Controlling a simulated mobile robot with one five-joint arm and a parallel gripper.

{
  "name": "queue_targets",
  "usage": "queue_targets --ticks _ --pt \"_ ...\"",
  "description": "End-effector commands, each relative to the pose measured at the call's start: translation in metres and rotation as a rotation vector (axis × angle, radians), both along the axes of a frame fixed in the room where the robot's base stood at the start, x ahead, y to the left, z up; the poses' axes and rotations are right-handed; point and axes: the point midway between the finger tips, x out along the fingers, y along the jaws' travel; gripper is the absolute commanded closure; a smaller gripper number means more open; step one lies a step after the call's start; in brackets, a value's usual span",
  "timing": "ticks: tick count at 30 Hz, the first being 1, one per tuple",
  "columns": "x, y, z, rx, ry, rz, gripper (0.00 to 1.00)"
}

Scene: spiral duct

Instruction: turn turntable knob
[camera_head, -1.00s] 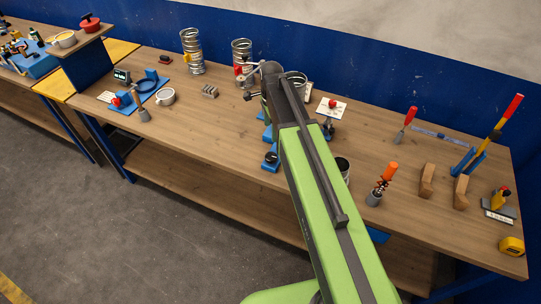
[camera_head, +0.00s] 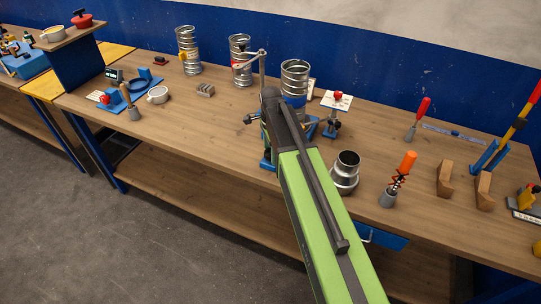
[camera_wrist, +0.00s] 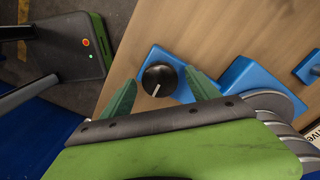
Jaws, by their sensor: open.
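The turntable knob (camera_wrist: 160,79) is round and black with a white pointer line. It sits on a blue block (camera_wrist: 158,60) at the bench edge in the wrist view. My gripper (camera_wrist: 160,76) is open, its two green fingers on either side of the knob with gaps visible; whether they touch it I cannot tell. A grey disc with a ribbed spiral duct (camera_wrist: 285,125) lies at the right of the wrist view, beside another blue block (camera_wrist: 243,80). In the head view my arm hides the knob and fingers; a duct (camera_head: 295,76) stands behind it.
On the wooden bench (camera_head: 225,120), a metal reducer (camera_head: 345,172) stands right of my arm, near an orange-handled tool (camera_head: 398,180). Two more ducts (camera_head: 188,52) (camera_head: 240,62) stand at the back. A lever post (camera_head: 262,68) rises close behind my arm.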

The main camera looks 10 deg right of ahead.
Motion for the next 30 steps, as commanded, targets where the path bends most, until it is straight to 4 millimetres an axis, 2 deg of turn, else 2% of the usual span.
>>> queue_targets --ticks 3,17,24,30 --pt "0.0000 0.0002 0.0014 0.000 0.000 0.000 0.30" --pt "-0.0001 0.0008 0.0013 0.000 0.000 0.001 0.91" --pt "-0.0001 0.0016 0.0012 0.000 0.000 0.019 0.93" --pt "-0.0002 0.0017 0.0012 0.000 0.000 0.101 0.93"
